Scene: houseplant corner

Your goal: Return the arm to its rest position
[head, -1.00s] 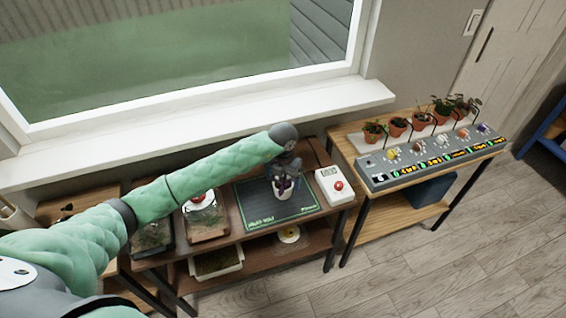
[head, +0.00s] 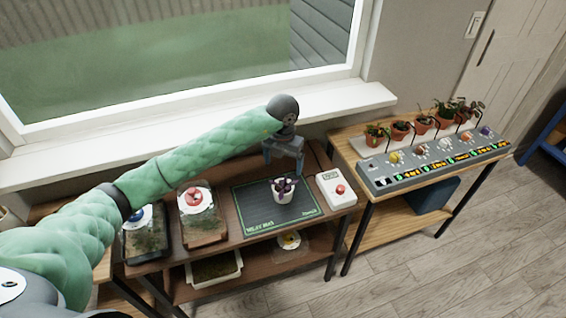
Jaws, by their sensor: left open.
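My left arm reaches in from the left over the wooden shelf table. Its gripper (head: 283,169) is open and empty, pointing down above the back of the green-edged dark mat (head: 255,212). A small white pot with a purple plant (head: 283,190) stands upright on the mat, just in front of and below the gripper, and looks apart from it. My right gripper is not in view.
A white box with a red button (head: 337,189) stands right of the mat. Two lidded glass containers (head: 203,222) stand left. The right table holds a grey panel (head: 432,162) and several potted plants (head: 423,124). The window sill (head: 330,108) runs behind.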

